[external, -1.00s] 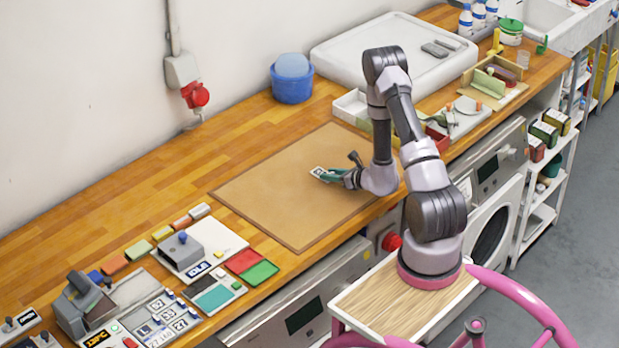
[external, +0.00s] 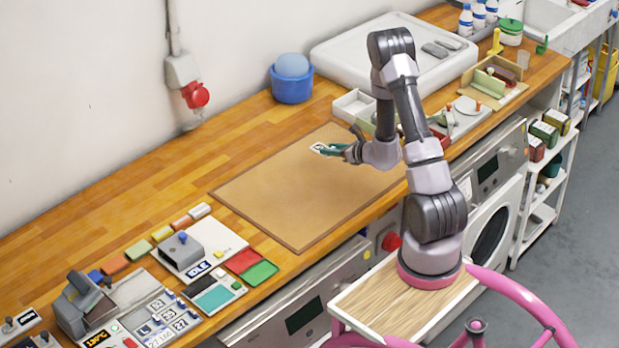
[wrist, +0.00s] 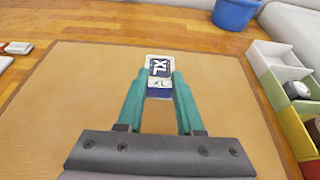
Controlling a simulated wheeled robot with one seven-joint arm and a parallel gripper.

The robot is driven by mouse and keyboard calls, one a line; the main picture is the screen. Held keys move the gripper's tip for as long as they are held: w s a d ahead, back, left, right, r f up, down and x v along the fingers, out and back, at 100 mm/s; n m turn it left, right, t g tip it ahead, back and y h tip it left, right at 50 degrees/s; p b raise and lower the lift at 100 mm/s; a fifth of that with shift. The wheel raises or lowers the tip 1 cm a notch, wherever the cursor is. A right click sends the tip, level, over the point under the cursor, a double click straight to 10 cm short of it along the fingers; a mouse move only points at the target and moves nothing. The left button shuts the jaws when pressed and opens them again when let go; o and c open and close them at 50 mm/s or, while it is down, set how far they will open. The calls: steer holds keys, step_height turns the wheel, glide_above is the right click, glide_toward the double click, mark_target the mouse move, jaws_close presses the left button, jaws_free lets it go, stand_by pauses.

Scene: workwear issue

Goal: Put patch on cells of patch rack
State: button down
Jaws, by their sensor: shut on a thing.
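My gripper (wrist: 161,84) has teal fingers and is shut on a small white and dark-blue patch (wrist: 160,66) marked XL. The patch sits between the fingertips and sticks out ahead of them. In the external view the gripper (external: 324,150) holds the patch (external: 317,147) over the back part of the tan mat; its height above the mat is hard to tell. A grey rack (external: 148,318) with several small numbered tiles in cells, apparently the patch rack, is at the front left of the bench, far from the gripper.
The tan mat (external: 290,205) is otherwise bare. A blue bucket (external: 292,88) stands behind it. An open compartment box (wrist: 275,68) is to the right. A grey device (external: 182,252) and red and green pads (external: 258,273) lie between mat and rack.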

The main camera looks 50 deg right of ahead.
steer(key=w+a+r+n+y, duration=0.2)
steer(key=a+r, duration=0.4)
steer(key=a, duration=0.3)
steer(key=w+a+r+n+y, duration=0.15)
steer(key=a+r, duration=0.35)
steer(key=a, duration=0.5)
steer(key=w+a+f+n+g+y, duration=0.1)
steer(key=w+a+n+y, duration=0.1)
steer(key=a, duration=0.5)
steer(key=w+a+f+n+g+y, duration=0.1)
steer(key=w+a+n+g+y, duration=0.15)
steer(key=a, duration=0.35)
steer(key=n+g+y, duration=0.5)
steer(key=n+g, duration=0.5)
glide_above(151, 310)
step_height(151, 310, down, 11)
steer(key=shift+f, duration=3.3)
steer(key=shift+f+y, duration=0.3)
